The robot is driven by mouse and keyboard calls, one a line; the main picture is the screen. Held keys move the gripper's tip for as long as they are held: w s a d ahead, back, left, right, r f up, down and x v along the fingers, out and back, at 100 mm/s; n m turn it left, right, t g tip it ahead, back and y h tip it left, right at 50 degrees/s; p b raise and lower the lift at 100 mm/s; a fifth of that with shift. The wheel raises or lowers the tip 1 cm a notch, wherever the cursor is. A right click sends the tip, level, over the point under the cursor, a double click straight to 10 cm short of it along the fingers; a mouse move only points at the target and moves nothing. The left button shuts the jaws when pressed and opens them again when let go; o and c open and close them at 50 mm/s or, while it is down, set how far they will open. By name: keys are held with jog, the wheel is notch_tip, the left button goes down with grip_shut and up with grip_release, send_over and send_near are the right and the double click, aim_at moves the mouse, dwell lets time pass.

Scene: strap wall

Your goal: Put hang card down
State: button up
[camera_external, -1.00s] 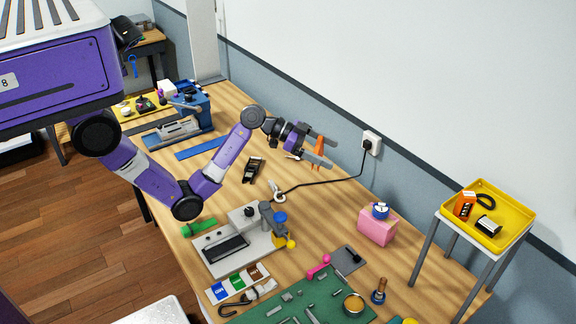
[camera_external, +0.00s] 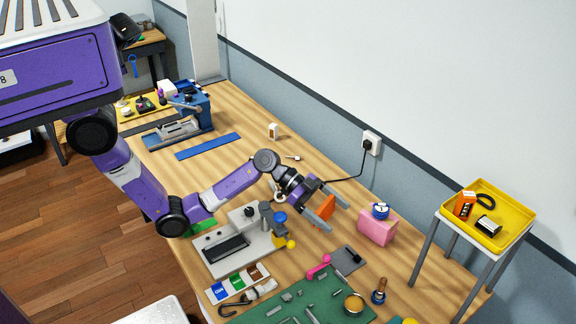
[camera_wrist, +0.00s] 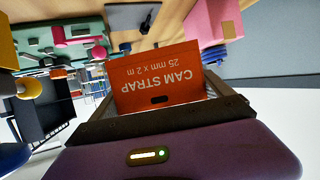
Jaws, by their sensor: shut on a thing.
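The hang card (camera_external: 325,211) is a flat orange card above the workbench. In the wrist view the card (camera_wrist: 158,78) reads "CAM STRAP 25 mm x 2 m" upside down and has a dark slot near my gripper's edge. My gripper (camera_external: 323,213) is shut on the card and holds it to the left of the pink box (camera_external: 378,226). Whether the card touches the bench cannot be told.
A grey and black machine (camera_external: 240,245) with a blue and yellow knob stands left of my gripper. A green mat (camera_external: 285,308) with metal parts lies in front. A black cord runs to the wall socket (camera_external: 371,143). A yellow tray (camera_external: 515,215) on a stand is at right.

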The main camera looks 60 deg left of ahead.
notch_tip(320, 180, down, 9)
jog(key=shift+f, duration=0.2)
dwell(0.3)
jog(key=shift+f, duration=0.15)
jog(key=o, duration=1)
jog(key=shift+o, duration=0.2)
jog(key=shift+a+r, duration=0.1)
jog(key=shift+r, duration=0.15)
jog(key=v, duration=0.4)
jog(key=shift+s+a+b, duration=0.15)
jog(key=shift+a+b, duration=0.15)
jog(key=shift+a, duration=0.05)
notch_tip(320, 180, up, 7)
jog(key=shift+r, duration=0.1)
